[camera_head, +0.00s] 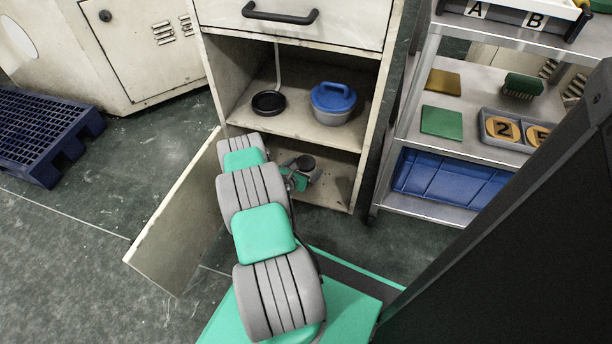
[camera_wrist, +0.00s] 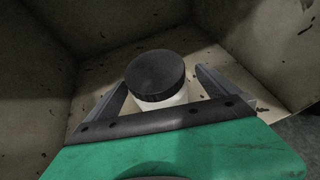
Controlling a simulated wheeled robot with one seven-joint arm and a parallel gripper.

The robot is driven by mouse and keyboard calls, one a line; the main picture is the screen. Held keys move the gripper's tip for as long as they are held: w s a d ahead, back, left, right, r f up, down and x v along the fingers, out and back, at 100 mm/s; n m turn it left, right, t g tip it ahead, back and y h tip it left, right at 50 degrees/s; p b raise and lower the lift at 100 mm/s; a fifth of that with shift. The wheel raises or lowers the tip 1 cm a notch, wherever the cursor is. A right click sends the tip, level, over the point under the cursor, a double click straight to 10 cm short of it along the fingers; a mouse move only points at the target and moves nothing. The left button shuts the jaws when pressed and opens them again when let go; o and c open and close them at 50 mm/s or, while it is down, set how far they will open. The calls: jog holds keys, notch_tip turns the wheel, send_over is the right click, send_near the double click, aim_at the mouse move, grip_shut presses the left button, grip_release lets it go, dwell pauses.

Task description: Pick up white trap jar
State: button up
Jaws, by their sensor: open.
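The white trap jar (camera_wrist: 160,98) stands on the cabinet's lower floor in the wrist view, with a dark, round lid (camera_wrist: 155,72) on top. My gripper (camera_wrist: 162,88) is open, with one finger on each side of the jar. I cannot tell whether either finger touches it. The lower part of the jar is hidden behind my gripper's body. In the head view, my arm reaches into the lower compartment, and the jar's dark lid (camera_head: 306,162) shows beside my gripper (camera_head: 308,176).
Cabinet walls (camera_wrist: 39,85) stand close around my gripper. Above is a shelf (camera_head: 290,122) with a black dish (camera_head: 268,103) and a blue-lidded pot (camera_head: 334,103). The cabinet door (camera_head: 178,222) hangs open at left. A metal cart (camera_head: 436,210) stands at right.

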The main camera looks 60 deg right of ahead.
jog(key=b+x, duration=0.1)
jog(key=x, duration=0.2)
jog(key=shift+d+f+b, duration=0.15)
jog(key=shift+f+b, duration=0.15)
jog(key=shift+b, duration=0.05)
jog(key=shift+d, duration=0.4)
jog(key=shift+c, duration=0.6)
jog(key=shift+w, duration=0.1)
jog(key=c, duration=1.5)
jog(key=shift+r, duration=0.1)
jog(key=shift+c, duration=0.2)
